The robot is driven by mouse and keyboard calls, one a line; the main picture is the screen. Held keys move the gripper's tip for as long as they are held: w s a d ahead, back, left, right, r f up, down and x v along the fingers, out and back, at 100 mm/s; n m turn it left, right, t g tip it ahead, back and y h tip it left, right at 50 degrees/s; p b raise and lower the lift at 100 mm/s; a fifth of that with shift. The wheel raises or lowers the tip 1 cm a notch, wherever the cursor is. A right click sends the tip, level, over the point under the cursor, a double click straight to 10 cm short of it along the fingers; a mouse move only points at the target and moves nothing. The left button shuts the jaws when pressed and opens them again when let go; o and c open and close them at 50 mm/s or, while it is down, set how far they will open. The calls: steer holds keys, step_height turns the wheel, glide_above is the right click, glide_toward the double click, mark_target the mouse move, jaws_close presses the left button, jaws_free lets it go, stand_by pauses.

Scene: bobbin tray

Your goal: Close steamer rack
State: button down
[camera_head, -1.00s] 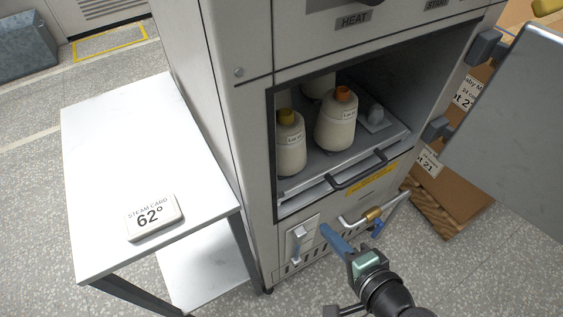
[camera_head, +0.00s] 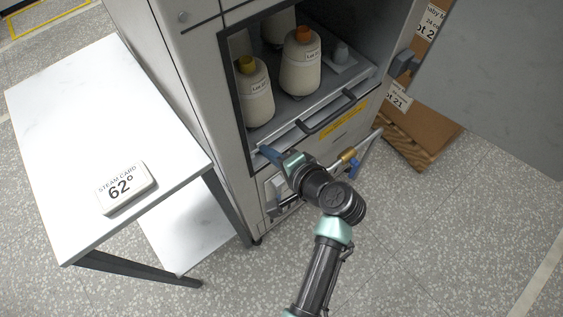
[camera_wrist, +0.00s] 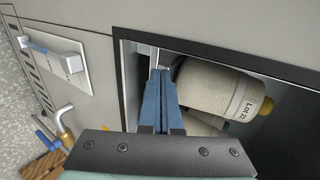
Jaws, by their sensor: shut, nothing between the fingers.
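The steamer rack (camera_head: 364,84) is a grey metal tray low in the open steamer chamber, with a dark bar handle (camera_head: 332,119) along its front. It carries cream bobbins, one with a yellow top (camera_head: 256,98) and one with an orange top (camera_head: 299,68); another is partly cut off behind them. How far the rack stands out is hard to tell. My gripper (camera_head: 263,149) is shut and empty, its blue fingertips at the rack's front left corner, left of the handle. In the wrist view the fingers (camera_wrist: 160,88) point into the opening beside a bobbin (camera_wrist: 215,88); contact cannot be told.
The steamer door (camera_head: 495,85) hangs open at right. A white side table (camera_head: 95,110) with a steam card (camera_head: 126,187) stands at left. A brass-fitted valve (camera_head: 349,156) with a blue lever sits below the opening. Boxes on a pallet (camera_head: 420,145) stand behind the door.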

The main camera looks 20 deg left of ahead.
mark_target(254, 137)
steer(key=shift+w+a, duration=0.25)
steer(key=shift+a, duration=0.05)
steer(key=shift+a, duration=0.1)
steer(key=w+a, duration=0.2)
steer(key=a, duration=0.1)
steer(key=shift+w+a, duration=0.3)
steer(key=shift+w, duration=0.1)
steer(key=shift+s+r, duration=0.1)
steer(key=shift+r, duration=0.05)
